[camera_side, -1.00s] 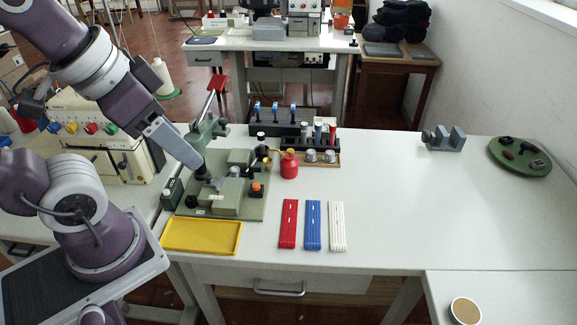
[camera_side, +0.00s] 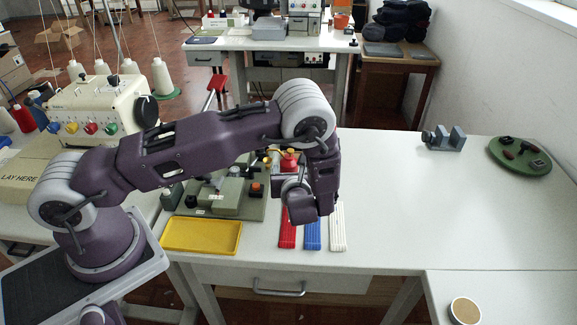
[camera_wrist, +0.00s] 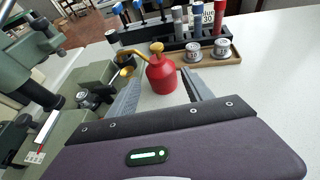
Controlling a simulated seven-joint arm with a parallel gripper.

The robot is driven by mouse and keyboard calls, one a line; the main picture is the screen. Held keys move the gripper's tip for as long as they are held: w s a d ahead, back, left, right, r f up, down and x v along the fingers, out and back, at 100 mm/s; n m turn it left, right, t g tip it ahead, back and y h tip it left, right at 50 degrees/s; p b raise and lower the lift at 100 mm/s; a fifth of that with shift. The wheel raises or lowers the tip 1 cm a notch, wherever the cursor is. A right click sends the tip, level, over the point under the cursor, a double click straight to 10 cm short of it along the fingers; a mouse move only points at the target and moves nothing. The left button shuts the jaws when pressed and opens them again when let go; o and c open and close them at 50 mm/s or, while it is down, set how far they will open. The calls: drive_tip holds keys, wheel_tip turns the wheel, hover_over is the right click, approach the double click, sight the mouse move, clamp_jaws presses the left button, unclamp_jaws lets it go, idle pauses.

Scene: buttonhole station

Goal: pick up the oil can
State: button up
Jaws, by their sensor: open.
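The oil can is red with a brass cap and a thin brass spout that points left. In the wrist view the oil can (camera_wrist: 162,76) stands upright ahead of my gripper (camera_wrist: 161,84). My gripper's two grey fingers are open, one to the left and one to the right of the can's body. I cannot tell how far the can sits between them, and they hold nothing. In the side view only the upper part of the oil can (camera_side: 289,161) shows above my wrist, which hides its lower part and the fingers.
The green buttonhole machine (camera_wrist: 25,62) stands close on the left. A wooden tray (camera_wrist: 228,61) with spools and a black rack lies behind the can. Red, blue and white strips (camera_side: 338,240) lie in front, partly under my wrist. The table's right side is mostly free.

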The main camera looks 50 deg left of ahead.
sight(290, 164)
drive_tip(key=x, duration=0.6)
drive_tip(key=shift+w+a+r, duration=0.1)
drive_tip(key=shift+w+r, duration=0.05)
clamp_jaws()
